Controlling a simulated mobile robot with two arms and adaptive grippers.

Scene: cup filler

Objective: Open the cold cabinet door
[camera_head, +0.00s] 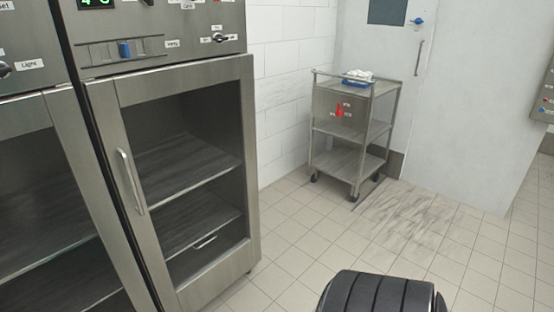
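A steel cabinet with a glass door (237,190) stands at the left. Its door is shut, and a vertical bar handle (130,181) sits on the door's left side. Through the glass I see shelves and a low drawer. A control panel (160,40) above the door has a green display, a blue slider and knobs. A second glass-doored cabinet (50,200) stands beside it at the left edge. I cannot read which cabinet is labelled cold. Neither of my grippers shows in this view.
A steel trolley (314,131) with shelves stands by the back wall, with a white cloth and blue item on top. A white door (470,100) is behind it. The tiled floor (290,240) in front of the cabinet is clear. A dark ribbed part shows at the bottom.

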